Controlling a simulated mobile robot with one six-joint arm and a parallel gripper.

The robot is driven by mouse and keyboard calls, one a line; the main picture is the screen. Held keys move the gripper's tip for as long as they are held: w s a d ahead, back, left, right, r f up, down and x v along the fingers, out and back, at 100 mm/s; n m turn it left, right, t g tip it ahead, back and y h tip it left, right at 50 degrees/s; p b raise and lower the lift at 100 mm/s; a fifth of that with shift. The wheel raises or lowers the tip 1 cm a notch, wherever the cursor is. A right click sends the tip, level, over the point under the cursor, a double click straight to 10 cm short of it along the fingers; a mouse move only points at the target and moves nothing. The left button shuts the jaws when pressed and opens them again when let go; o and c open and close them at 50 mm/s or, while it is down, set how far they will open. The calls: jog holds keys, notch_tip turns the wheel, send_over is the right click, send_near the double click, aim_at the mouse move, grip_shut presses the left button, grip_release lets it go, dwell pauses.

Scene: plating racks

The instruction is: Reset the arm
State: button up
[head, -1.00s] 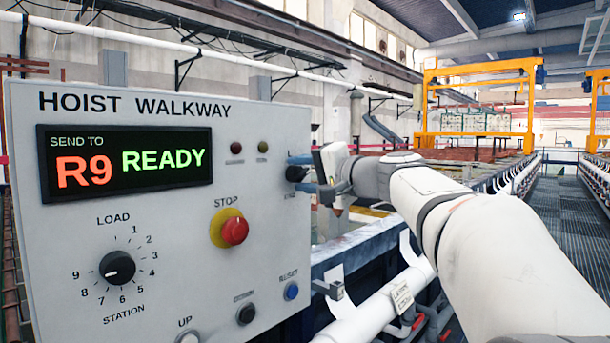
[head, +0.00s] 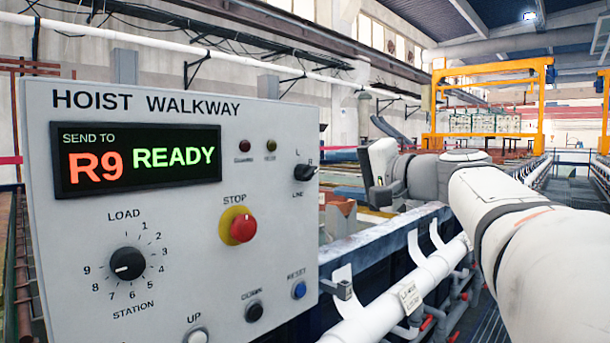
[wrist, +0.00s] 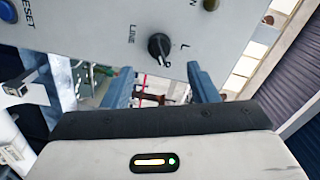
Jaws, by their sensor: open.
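My gripper (wrist: 160,84) is open and empty. Its two blue-grey fingers show in the wrist view, one on each side of the black LINE knob (wrist: 159,46) in the picture. In the head view my gripper (head: 368,166) is to the right of the control panel (head: 110,215), with a visible gap between it and the LINE knob (head: 305,173). The display (head: 137,160) reads "SEND TO R9 READY".
The panel also carries a red STOP button (head: 242,228), a LOAD STATION dial (head: 128,264) and a blue RESET button (head: 299,290). A tank rim and a white pipe (head: 400,300) run below my arm. A yellow hoist frame (head: 437,100) stands far back.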

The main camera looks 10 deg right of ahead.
dwell(0.3)
jog(key=s+a+f+n+g+h+p, duration=0.1)
jog(key=s+a+f+g+h+p, duration=0.2)
jog(key=f, duration=0.5)
jog(key=s+a+f+n+g+h+p, duration=0.1)
jog(key=s+a+f+g+p, duration=0.3)
jog(key=f, duration=0.3)
jog(key=s+d+f+n+g+h+p, duration=0.2)
jog(key=s+f+h+p, duration=0.1)
jog(key=s+f, duration=0.3)
jog(key=s+d+f+n+g+h+p, duration=0.2)
jog(key=s+f+n+p, duration=0.1)
jog(key=s+f, duration=0.4)
jog(key=shift+s+n+g+h+p, duration=0.3)
jog(key=shift+s+g+h+p, duration=0.15)
jog(key=shift+s, duration=0.65)
jog(key=shift+a, duration=0.1)
jog(key=shift+c, duration=0.2)
